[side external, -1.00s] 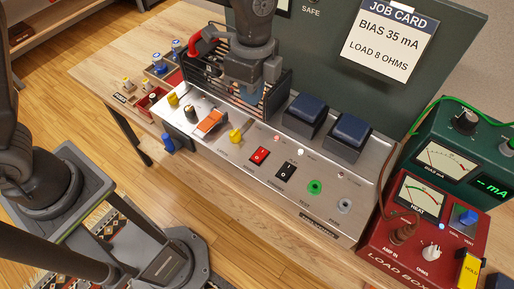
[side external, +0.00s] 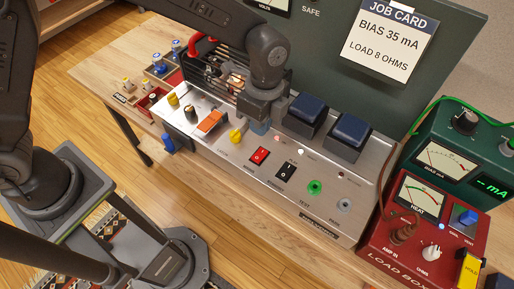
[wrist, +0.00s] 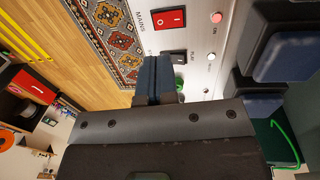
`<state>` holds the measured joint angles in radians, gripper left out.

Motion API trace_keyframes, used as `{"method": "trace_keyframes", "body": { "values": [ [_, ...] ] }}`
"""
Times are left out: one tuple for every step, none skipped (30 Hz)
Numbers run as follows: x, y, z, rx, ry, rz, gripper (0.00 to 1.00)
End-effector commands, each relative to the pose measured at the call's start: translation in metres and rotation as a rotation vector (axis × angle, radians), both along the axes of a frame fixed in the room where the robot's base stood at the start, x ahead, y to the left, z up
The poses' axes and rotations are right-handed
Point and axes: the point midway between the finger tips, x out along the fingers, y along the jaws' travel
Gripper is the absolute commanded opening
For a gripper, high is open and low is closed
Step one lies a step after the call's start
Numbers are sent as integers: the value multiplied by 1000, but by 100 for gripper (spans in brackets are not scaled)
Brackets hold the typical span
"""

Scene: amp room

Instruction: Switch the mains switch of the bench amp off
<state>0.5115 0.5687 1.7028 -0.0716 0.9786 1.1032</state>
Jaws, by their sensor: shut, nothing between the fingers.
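The bench amp (side external: 225,148) has a sloping silver front panel. Its mains switch is a red rocker (side external: 259,156) marked I and O; it also shows at the top of the wrist view (wrist: 170,18) beside the word MAINS. I cannot tell which half is pressed in. A round lamp (wrist: 216,17) marked ON glows pinkish near it. My gripper (side external: 261,126) is shut and empty, with blue-grey fingers above the panel, behind the red rocker and apart from it. In the wrist view the fingertips (wrist: 153,72) lie below the rocker, nearer the black switch.
A black rocker (side external: 286,172) sits right of the red one. A yellow knob (side external: 236,136) and an orange lever (side external: 211,121) are to the left. Two dark blue transformers (side external: 350,131) and a black tube cage (side external: 215,68) stand behind. A red load box (side external: 420,235) is at the right.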

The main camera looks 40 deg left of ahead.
Motion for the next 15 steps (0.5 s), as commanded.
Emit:
{"method": "trace_keyframes", "body": {
  "values": [
    [-2,0,-12,2,4,0,0],
    [-3,0,-19,3,5,0,0],
    [-4,0,-27,3,5,0,0],
    [-5,0,-33,2,3,0,0],
    [-5,0,-39,2,5,0,0],
    [-6,0,-46,2,4,0,0],
    [-7,0,-51,2,4,0,0],
    [-8,0,-57,2,3,0,0],
    [-8,0,-63,2,3,1,0],
    [-9,0,-67,1,2,1,0],
    [-9,0,-71,1,1,1,0],
    [-9,0,-75,1,1,1,0],
    [-9,0,-78,1,0,1,0],
    [-10,0,-80,0,-1,1,0],
    [-10,0,-83,0,0,1,0]
  ]
}}
